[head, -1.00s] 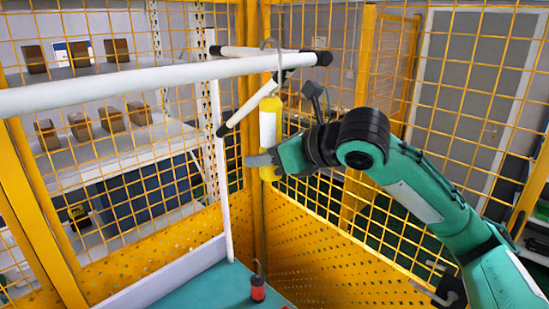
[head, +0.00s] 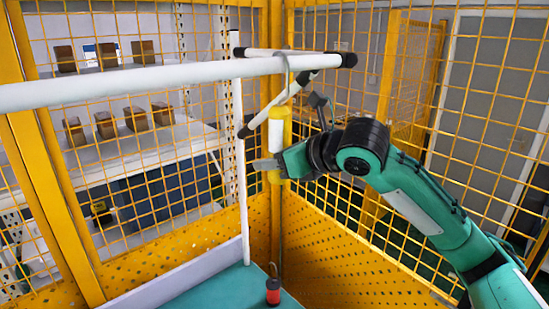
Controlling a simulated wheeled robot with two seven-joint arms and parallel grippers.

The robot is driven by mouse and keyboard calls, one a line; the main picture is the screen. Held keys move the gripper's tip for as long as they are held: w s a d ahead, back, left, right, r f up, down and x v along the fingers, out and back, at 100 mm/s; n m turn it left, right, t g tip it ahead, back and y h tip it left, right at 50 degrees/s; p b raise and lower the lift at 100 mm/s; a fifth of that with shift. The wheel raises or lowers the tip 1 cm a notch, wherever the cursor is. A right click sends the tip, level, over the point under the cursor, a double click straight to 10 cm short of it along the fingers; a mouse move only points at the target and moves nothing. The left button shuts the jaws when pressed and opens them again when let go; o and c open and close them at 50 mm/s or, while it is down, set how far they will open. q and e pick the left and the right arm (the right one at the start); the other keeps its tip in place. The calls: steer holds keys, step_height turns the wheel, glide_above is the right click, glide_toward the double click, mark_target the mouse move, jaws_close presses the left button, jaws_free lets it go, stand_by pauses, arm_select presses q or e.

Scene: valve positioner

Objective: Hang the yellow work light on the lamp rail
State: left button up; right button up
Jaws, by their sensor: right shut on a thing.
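The yellow work light (head: 279,142), with a white band, hangs upright in my right gripper (head: 272,168). The gripper is shut on its lower body; one grey finger shows at its left. The light's thin grey hook (head: 288,78) reaches up to the white lamp rail (head: 170,74) near the rail's right end. The hook's top is about level with the rail's upper edge. I cannot tell whether it rests on the rail or only overlaps it in the picture. My left gripper is not in view.
Black-capped cross bars (head: 290,100) branch near the rail's right end, close to the light. A white post (head: 241,170) stands left of it. A red lamp with a hook (head: 273,291) stands on the teal tabletop (head: 205,290). Yellow mesh fencing (head: 350,255) surrounds the area.

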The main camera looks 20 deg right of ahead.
steer(key=o, duration=1.2)
